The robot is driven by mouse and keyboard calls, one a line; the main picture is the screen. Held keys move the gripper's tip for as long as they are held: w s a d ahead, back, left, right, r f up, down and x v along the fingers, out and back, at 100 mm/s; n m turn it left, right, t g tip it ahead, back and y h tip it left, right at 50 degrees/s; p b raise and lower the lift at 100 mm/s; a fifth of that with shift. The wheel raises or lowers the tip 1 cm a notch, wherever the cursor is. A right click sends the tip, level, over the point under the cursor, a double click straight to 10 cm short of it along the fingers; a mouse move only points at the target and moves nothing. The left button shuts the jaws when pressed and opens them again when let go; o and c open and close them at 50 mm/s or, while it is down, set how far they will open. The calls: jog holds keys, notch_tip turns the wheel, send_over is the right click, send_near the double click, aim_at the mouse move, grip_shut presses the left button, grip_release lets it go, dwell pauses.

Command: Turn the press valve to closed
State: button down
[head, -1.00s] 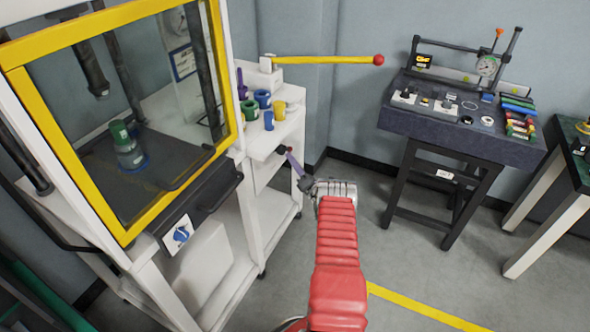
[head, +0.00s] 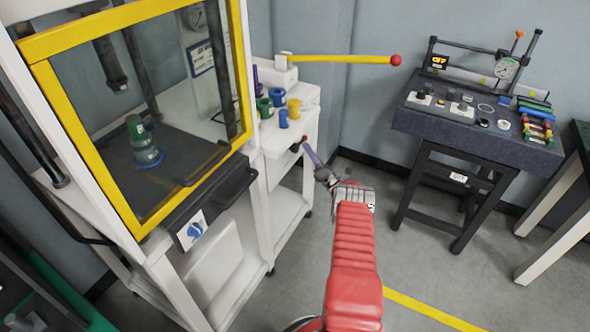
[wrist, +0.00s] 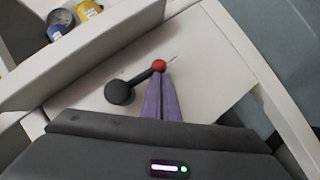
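The press valve's lever is a black arm (wrist: 137,79) on a round dark hub (wrist: 119,92), with a red knob (wrist: 159,66) at its end. It sits on the press stand's white side panel, and the red knob (head: 305,138) also shows in the head view. My gripper (wrist: 161,82) has its two purple fingers close together, with the tips right at the knob. They look shut, with no clear gap, and I cannot tell whether they pinch the knob or only touch it. In the head view my gripper (head: 311,154) reaches the panel from the right.
The yellow-framed press (head: 139,225) stands left. Several colored cups (head: 277,97) rest on the white shelf above the lever. A yellow bar with a red ball (head: 345,59) extends right above it. A dark test bench (head: 460,137) stands right, with open floor between.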

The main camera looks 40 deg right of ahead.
jog(key=shift+r, duration=0.1)
dwell(0.5)
jog(key=s+d+f, duration=0.3)
jog(key=s+f, duration=0.5)
jog(key=f, duration=0.1)
jog(key=shift+s+d+f, duration=0.15)
jog(key=shift+d+f, duration=0.15)
dwell(0.5)
dwell(0.4)
